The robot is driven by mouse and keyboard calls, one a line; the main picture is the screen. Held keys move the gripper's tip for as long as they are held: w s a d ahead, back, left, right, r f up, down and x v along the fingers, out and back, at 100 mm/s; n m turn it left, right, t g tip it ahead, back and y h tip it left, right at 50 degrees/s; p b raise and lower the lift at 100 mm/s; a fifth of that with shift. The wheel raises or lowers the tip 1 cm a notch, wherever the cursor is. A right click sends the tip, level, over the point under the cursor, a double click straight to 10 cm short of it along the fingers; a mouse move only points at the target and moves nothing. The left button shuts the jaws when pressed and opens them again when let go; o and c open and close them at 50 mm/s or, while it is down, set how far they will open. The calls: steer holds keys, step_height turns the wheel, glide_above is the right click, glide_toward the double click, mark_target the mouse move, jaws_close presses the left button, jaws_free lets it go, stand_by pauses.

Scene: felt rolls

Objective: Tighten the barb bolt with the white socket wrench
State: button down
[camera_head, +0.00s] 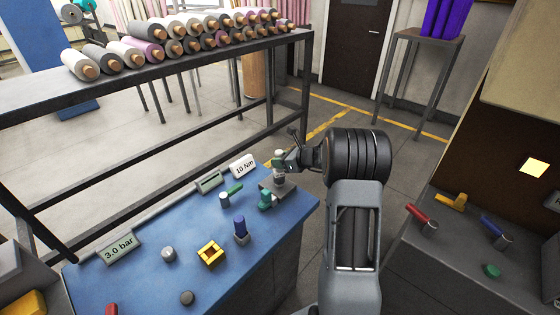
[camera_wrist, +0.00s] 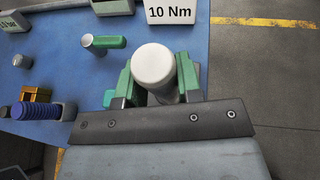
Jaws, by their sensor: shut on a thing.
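My gripper (camera_head: 281,165) is above the far right corner of the blue bench top. It is shut on an upright white cylinder, which looks like the white socket wrench (camera_head: 279,156). In the wrist view its round white top (camera_wrist: 154,63) sits between the two green-padded fingers (camera_wrist: 158,80). In the head view its lower end is at a small grey block (camera_head: 277,188); I cannot tell whether they touch. The barb bolt cannot be made out and may be hidden under the wrench. A teal fitting (camera_head: 265,200) is just in front of the block.
The blue bench (camera_head: 195,225) also holds a green-handled white piece (camera_head: 224,200), a blue ribbed part (camera_head: 240,229), a yellow block (camera_head: 210,255) and a "10 Nm" sign (camera_head: 243,165). A rack of felt rolls (camera_head: 150,70) stands behind. A grey bench (camera_head: 460,250) is at right.

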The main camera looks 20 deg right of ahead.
mark_target(280, 152)
steer(key=shift+r+p, duration=2.1)
steer(key=shift+r, duration=1.1)
